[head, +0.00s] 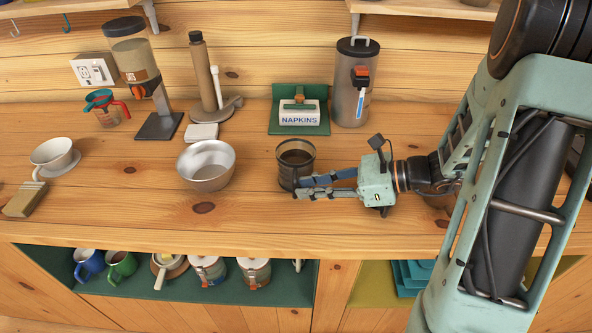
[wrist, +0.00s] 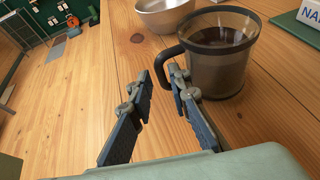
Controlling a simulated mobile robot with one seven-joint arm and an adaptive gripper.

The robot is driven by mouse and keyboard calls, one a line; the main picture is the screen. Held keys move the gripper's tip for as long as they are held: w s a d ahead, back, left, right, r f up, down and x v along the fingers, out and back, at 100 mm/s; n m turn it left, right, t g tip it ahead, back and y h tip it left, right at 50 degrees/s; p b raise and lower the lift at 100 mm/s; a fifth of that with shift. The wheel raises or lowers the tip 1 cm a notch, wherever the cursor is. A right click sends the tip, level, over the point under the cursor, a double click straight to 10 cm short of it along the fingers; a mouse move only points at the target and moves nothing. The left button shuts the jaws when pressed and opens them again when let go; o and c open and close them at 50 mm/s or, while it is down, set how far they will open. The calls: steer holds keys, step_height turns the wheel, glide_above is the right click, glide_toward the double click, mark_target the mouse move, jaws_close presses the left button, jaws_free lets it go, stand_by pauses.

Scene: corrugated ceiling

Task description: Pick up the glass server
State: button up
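The glass server (head: 296,157) is a clear vessel with a dark rim and handle, holding dark liquid. It stands upright on the wooden counter, and shows at the upper right of the wrist view (wrist: 222,62). My gripper (head: 302,187) is low over the counter at the server's near right side, its fingers pointing left. In the wrist view my gripper (wrist: 160,80) has its two blue fingers spread apart. The server's dark handle (wrist: 161,62) is just ahead of the gap between the fingertips. I cannot tell whether a fingertip touches the server.
A metal bowl (head: 206,167) stands left of the server. A green napkin holder (head: 299,127) and a tall canister (head: 352,90) stand behind it. A grinder (head: 135,65) is farther left. The front counter strip is mostly clear. Mugs (head: 122,265) sit on the shelf below.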

mark_target(295, 201)
steer(key=x, duration=0.4)
jaws_close()
steer(key=shift+r, duration=0.1)
